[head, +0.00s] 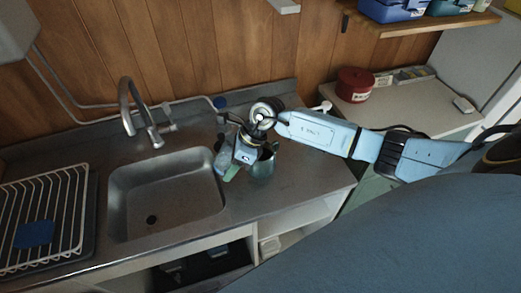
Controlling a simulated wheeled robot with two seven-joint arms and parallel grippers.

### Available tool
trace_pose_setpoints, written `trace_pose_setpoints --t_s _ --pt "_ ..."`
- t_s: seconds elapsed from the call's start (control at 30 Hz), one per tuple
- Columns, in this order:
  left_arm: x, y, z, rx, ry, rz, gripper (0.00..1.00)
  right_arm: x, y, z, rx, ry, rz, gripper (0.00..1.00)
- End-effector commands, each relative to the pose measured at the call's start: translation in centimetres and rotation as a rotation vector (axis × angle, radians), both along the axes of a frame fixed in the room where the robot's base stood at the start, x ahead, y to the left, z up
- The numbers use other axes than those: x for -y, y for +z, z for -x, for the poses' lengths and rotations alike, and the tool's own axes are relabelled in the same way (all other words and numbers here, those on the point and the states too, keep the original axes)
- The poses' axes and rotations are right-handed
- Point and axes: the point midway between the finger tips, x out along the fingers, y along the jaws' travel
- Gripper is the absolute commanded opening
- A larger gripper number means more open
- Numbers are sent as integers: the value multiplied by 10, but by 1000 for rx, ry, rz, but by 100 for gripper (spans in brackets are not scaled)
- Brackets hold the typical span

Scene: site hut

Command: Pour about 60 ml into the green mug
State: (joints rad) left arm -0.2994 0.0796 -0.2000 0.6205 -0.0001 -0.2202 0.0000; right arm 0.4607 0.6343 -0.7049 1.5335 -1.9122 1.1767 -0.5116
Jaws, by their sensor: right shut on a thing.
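My right gripper (245,156) reaches in from the right, over the counter just right of the sink. It is shut on a container, and the hand hides much of the hold. A grey metallic-looking container (264,166) shows just right of the fingers and seems to be the held thing. A small patch of green (231,173), possibly the green mug, shows low on the left of the fingers, mostly hidden. A pale bluish, clear-looking thing (222,158) is beside it. I cannot tell whether any liquid is flowing. My left gripper is not in view.
The steel sink (170,195) with its tap (135,105) lies left of the gripper. A white wire dish rack (45,225) holds a blue item. A red round tin (354,84) stands on the right counter. The counter's front right is clear.

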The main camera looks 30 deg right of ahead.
Motion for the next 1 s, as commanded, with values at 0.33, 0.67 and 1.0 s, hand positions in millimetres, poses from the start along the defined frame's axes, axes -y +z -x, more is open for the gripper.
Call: trace_pose_setpoints --t_s 0.33,0.67,1.0 --pt "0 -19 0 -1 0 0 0 13 17 2 30 -1 -226 3" --pt "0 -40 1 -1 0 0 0 17 20 2 54 -2 -396 3" --pt "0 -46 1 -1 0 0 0 20 26 3 66 -2 -474 3"
